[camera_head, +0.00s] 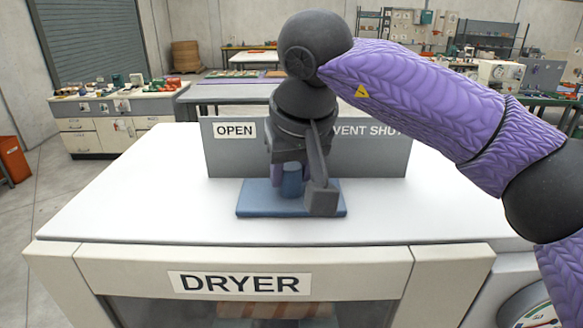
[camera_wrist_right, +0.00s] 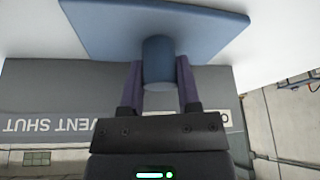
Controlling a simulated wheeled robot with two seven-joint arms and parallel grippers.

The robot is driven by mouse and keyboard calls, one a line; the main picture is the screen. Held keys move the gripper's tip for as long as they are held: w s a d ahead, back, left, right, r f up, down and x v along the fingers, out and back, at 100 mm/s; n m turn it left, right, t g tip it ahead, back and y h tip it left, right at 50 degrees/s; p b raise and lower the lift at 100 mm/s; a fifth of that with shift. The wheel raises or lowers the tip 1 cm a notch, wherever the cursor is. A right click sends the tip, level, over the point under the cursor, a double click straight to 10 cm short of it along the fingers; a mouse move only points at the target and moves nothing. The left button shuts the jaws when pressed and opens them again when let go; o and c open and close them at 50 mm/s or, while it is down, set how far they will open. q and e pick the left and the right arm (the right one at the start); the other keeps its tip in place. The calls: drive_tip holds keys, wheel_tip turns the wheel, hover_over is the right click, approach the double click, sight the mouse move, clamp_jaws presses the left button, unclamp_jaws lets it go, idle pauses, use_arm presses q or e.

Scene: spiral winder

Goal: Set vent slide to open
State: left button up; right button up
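The vent slide is a blue plate (camera_head: 257,198) with an upright round blue knob (camera_head: 292,182), on the white dryer top. It stands in front of a grey panel (camera_head: 375,158) marked OPEN at left and VENT SHUT at right. My left gripper is not in view.
The white dryer top (camera_head: 130,195) is clear on both sides of the slide. The DRYER sign (camera_head: 240,282) is on its front. Part of the panel lettering is hidden by my right gripper. Workbenches (camera_head: 120,110) stand well behind.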

clamp_jaws()
idle(1.0)
